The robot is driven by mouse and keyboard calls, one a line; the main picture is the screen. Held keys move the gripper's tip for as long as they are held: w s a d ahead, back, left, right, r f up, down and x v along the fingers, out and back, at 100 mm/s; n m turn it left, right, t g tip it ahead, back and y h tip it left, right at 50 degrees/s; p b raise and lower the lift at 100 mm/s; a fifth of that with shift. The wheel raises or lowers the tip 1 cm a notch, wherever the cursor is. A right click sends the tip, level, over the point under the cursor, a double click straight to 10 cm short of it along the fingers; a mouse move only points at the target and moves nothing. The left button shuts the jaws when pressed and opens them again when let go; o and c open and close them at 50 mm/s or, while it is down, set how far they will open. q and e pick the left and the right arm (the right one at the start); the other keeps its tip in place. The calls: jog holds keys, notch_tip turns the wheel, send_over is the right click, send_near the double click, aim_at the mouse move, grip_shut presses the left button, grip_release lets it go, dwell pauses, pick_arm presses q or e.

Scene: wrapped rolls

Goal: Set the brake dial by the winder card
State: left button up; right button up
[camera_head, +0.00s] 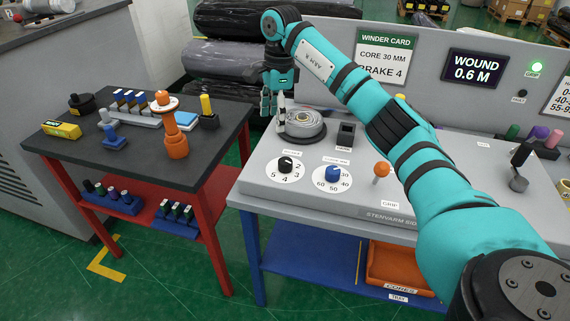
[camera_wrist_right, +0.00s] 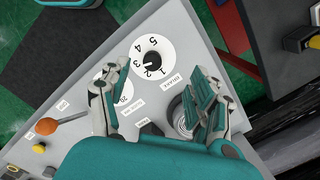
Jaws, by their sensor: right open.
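The brake dial (camera_head: 286,164) is a black knob on a white numbered disc, on the grey console left of the blue-knobbed dial. It shows in the right wrist view (camera_wrist_right: 152,60), ahead of the fingertips; I cannot read its pointer's setting for sure. The winder card (camera_head: 385,60) on the back panel reads "CORE 30 MM" and "BRAKE 4". My right gripper (camera_head: 273,103) is open and empty, above the console's back left by the grey round piece, apart from the dial. It also shows in the right wrist view (camera_wrist_right: 160,98). My left gripper is not visible.
A blue-knobbed dial (camera_head: 333,174), an orange-topped lever (camera_head: 381,171) and a black switch (camera_head: 346,134) stand near the brake dial. The grey round piece (camera_head: 300,124) is behind it. A dark side table (camera_head: 75,150) with tools stands left. The console's front left edge is bare.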

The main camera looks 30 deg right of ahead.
aim_at(284, 161)
jog(key=shift+h, duration=0.5)
jog(key=f+p, duration=0.1)
jog(key=f, duration=0.4)
jog(key=d+f+p, duration=0.1)
jog(key=f, duration=0.4)
jog(key=d+f, duration=0.1)
jog(key=f, duration=0.4)
jog(key=shift+s+d+f+p, duration=0.1)
jog(key=shift+s+f+p, duration=0.2)
jog(key=shift+s+p, duration=0.1)
jog(key=c, duration=1.2)
